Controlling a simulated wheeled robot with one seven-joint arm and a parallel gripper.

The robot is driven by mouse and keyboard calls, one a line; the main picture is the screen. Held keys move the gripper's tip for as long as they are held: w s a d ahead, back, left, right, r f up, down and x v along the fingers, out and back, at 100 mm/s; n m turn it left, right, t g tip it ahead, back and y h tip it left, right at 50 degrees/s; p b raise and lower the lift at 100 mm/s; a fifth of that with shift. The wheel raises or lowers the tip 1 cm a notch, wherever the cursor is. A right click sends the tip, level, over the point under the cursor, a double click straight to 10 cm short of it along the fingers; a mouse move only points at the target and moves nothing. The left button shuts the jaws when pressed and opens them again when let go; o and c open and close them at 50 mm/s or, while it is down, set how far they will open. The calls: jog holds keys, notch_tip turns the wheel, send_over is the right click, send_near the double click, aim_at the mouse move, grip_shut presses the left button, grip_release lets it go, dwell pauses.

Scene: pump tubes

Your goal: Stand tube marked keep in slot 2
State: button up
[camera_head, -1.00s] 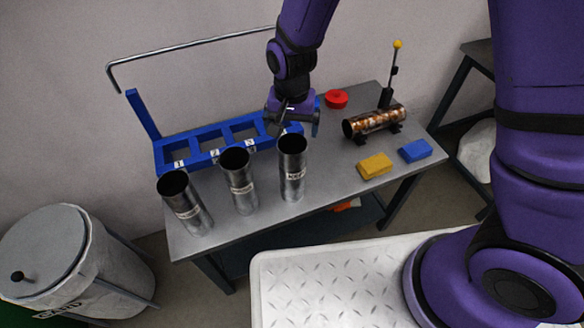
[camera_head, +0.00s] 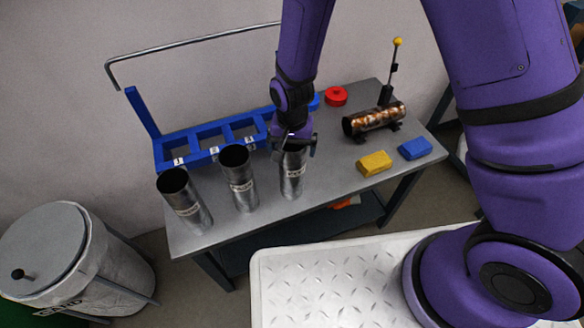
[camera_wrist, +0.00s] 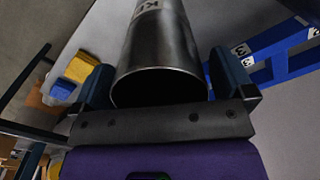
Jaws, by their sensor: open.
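The tube whose label starts with K (camera_head: 291,185) stands upright on the table as the rightmost of three metal tubes. In the wrist view its open mouth and dark wall (camera_wrist: 160,55) lie between my two fingers. My gripper (camera_head: 293,143) is open at the top of this tube, one finger on each side; I cannot tell whether they touch it. In the head view my gripper hides part of the rim. The blue rack (camera_head: 197,158) stands behind the tubes, with openings numbered 1, 2 and 3. Slot 2 (camera_head: 214,152), the middle one, looks empty.
The middle tube (camera_head: 240,190) and left tube (camera_head: 186,205) stand close by. A copper coil cylinder (camera_head: 375,118), yellow block (camera_head: 375,163), blue block (camera_head: 414,149) and red ring (camera_head: 336,96) are to the right. A metal rail (camera_head: 190,43) rises behind the rack. A lidded bin (camera_head: 75,260) stands left.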

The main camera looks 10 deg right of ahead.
jog(key=c, duration=1.6)
jog(key=shift+r, duration=0.1)
